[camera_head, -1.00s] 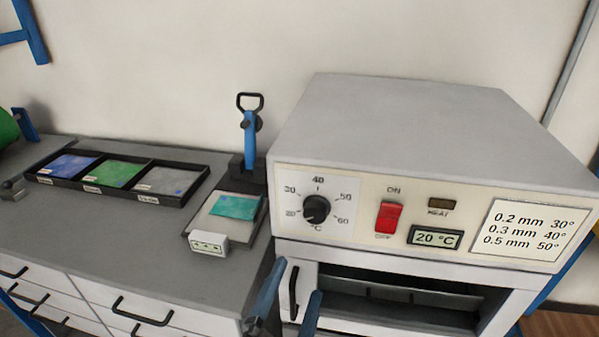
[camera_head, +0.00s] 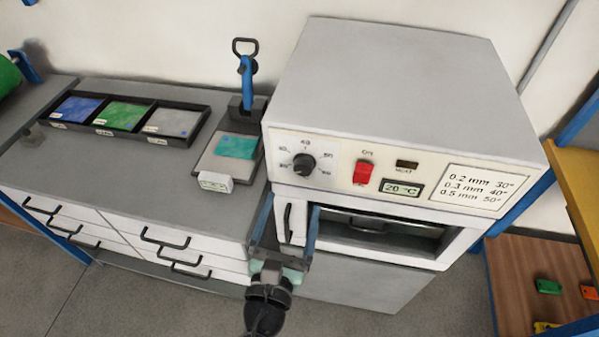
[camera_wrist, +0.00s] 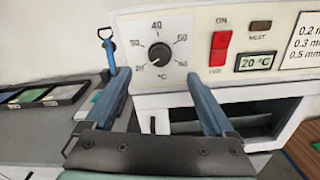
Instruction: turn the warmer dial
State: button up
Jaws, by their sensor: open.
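The warmer dial (camera_head: 304,165) is a round black knob on the cream front panel of the grey warmer (camera_head: 395,85). Its scale runs from 20 to 60 °C. In the wrist view the dial (camera_wrist: 160,54) shows beyond and between my fingers, its white pointer toward the lower left, near 20. The display (camera_head: 401,188) reads 20 °C. The red switch (camera_head: 362,172) is right of the dial. My gripper (camera_head: 290,205) is open and empty, below and in front of the dial, not touching it. It also shows in the wrist view (camera_wrist: 160,95).
A label (camera_head: 480,190) lists thicknesses and temperatures. Below the panel is an open compartment (camera_head: 385,230) with a handle at its left. To the left, a blue-handled clamp (camera_head: 247,85) and a tray of coloured sheets (camera_head: 160,109) stand on the grey bench (camera_head: 100,172).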

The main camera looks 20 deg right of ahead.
aim_at(302, 171)
jog(key=x, duration=0.7)
jog(key=shift+w+d+p, duration=0.25)
jog(key=shift+p, duration=0.1)
jog(key=c, duration=1.4)
